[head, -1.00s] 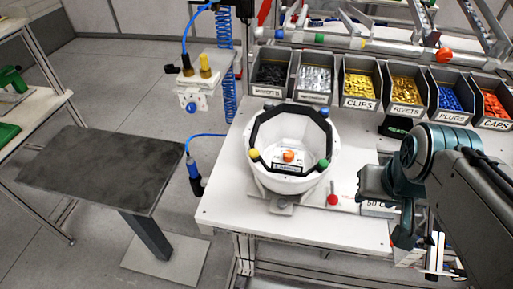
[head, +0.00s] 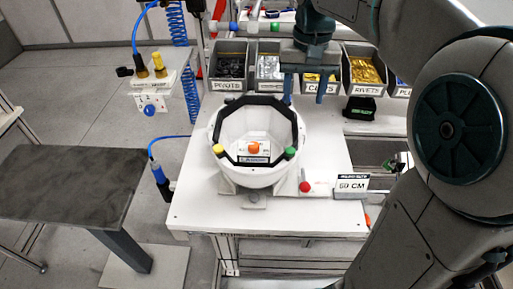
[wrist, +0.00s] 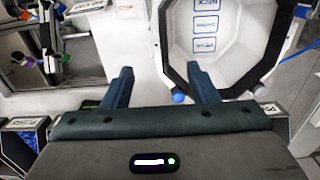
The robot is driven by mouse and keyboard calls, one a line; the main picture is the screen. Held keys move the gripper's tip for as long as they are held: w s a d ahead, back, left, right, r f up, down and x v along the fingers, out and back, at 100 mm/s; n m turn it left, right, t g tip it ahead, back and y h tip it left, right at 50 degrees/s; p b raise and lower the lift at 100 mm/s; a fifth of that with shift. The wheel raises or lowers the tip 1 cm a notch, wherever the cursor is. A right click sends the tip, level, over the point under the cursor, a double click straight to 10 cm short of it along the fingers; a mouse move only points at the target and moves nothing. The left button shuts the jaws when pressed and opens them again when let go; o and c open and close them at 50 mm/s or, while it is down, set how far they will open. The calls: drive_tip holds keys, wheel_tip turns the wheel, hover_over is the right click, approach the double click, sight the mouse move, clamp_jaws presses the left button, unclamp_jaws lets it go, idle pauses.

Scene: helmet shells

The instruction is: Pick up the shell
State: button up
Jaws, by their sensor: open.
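The white shell (head: 257,176) sits open side up on a stand on the white table. It has a black octagonal inner rim with coloured knobs, and an orange knob shows inside. In the wrist view the shell (wrist: 226,38) is at the upper right. My gripper (head: 304,97) is open and empty, above and behind the right part of the shell's far rim in the head view. In the wrist view my gripper (wrist: 161,78) has its right finger near the rim and a blue knob, its left finger left of the shell. I cannot tell whether the right finger touches the rim.
A row of part bins (head: 364,72) stands along the back of the table. A red knob (head: 305,187) and a "50 CM" sign (head: 353,182) are right of the shell. A dark table (head: 62,187) stands at the left. A blue hose hangs between the tables.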

sight(299, 130)
wheel_tip(299, 130, down, 12)
drive_tip(key=shift+d+f+p, duration=0.1)
drive_tip(key=shift+f+p, duration=0.1)
drive_tip(key=shift+p, duration=0.65)
drive_tip(key=shift+c, duration=0.3)
clamp_jaws()
